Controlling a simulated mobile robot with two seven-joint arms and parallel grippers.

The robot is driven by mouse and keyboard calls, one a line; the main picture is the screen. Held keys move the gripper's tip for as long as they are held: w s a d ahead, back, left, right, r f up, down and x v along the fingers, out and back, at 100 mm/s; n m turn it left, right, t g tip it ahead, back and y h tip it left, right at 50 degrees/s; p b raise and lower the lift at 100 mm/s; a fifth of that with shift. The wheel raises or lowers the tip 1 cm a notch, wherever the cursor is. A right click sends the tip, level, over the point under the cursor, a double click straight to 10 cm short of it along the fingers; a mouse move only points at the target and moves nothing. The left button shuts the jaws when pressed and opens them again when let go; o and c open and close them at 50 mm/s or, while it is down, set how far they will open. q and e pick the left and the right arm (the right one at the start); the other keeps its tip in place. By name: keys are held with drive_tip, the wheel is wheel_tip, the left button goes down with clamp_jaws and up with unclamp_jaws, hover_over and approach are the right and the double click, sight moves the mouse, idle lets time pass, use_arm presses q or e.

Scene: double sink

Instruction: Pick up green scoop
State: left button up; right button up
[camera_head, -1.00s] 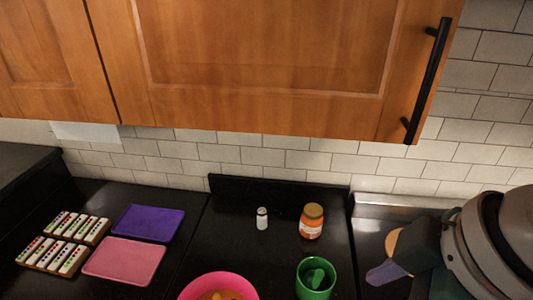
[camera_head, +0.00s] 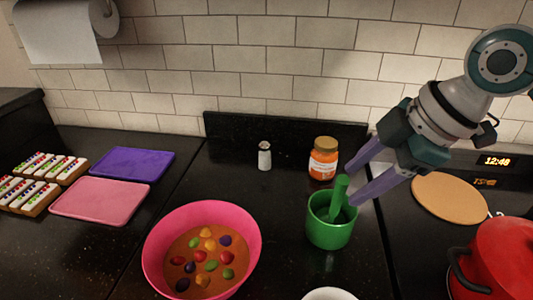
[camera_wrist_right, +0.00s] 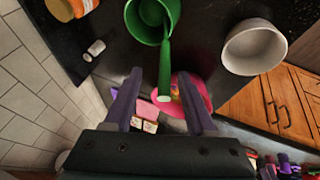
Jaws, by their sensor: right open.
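The green scoop (camera_head: 339,192) stands tilted in a green cup (camera_head: 329,232), its handle sticking up above the rim. In the right wrist view the scoop's handle (camera_wrist_right: 165,75) points toward my gripper, and its lower part lies inside the green cup (camera_wrist_right: 141,27). My right gripper (camera_head: 350,184) is open, with its two purple fingers just right of and close to the handle. In the right wrist view the handle's end shows between the fingers (camera_wrist_right: 164,98); I cannot tell whether they touch it. My left gripper is not in view.
A pink bowl (camera_head: 155,262) is front left, a white bowl (camera_wrist_right: 254,47) in front. A red pot (camera_head: 503,258) is at right.

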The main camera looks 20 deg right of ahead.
sight(335, 209)
drive_tip(key=x, duration=0.4)
drive_tip(key=shift+s+a+f, duration=0.15)
drive_tip(key=shift+a+f, duration=0.05)
drive_tip(key=shift+a, duration=0.2)
drive_tip(key=shift+w+a+f, duration=0.1)
drive_tip(key=shift+w+f, duration=0.1)
drive_tip(key=shift+f, duration=0.35)
drive_tip(key=shift+c, duration=0.3)
clamp_jaws()
